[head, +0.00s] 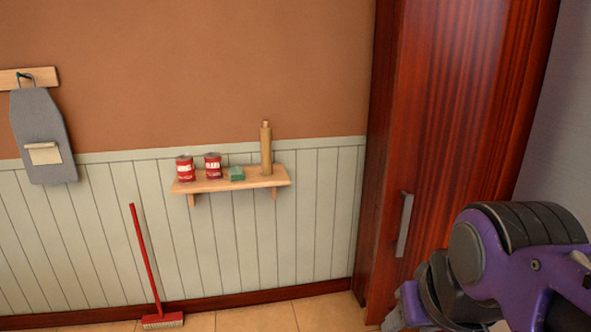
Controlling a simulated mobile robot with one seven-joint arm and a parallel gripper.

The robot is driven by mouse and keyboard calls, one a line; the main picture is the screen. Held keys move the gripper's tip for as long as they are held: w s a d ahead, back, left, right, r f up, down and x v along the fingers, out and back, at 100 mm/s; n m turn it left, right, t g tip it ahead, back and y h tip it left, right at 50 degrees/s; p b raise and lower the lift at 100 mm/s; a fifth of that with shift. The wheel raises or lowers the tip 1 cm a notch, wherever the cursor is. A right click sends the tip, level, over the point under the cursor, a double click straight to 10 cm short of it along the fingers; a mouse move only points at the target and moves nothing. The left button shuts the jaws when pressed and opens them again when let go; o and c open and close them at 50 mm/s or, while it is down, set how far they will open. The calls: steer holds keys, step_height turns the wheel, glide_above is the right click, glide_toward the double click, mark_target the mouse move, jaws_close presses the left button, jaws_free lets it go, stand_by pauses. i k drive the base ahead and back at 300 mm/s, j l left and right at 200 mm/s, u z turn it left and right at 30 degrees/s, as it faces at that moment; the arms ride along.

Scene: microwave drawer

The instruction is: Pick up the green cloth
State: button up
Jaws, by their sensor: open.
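A small green folded item, which looks like the green cloth (237,174), lies on a wooden wall shelf (222,185). It sits between a red can (213,166) on its left and a tall tan wooden cylinder, like a rolling pin (266,150), standing on its right. Nothing holds it. Purple and black links of my arm fill the lower right corner, well to the right of the shelf and apart from it. The fingertips of my gripper do not show.
A second red can (185,168) stands at the shelf's left end. A red broom (146,265) leans on the wall below. A grey ironing board (42,130) hangs at left. A tall dark red cabinet (440,120) with a grey handle stands right of the shelf.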

mark_target(236, 174)
steer(key=i+j+z, duration=0.2)
steer(key=z, duration=0.2)
steer(key=i+j+z, duration=0.1)
steer(key=j+z, duration=0.25)
steer(key=i+j+z, duration=0.15)
steer(key=j, duration=0.25)
steer(key=j+z, duration=0.2)
steer(key=j, duration=0.25)
steer(key=i+j, duration=0.1)
steer(key=j, duration=0.3)
steer(key=i+j+z, duration=0.1)
steer(key=j, duration=0.3)
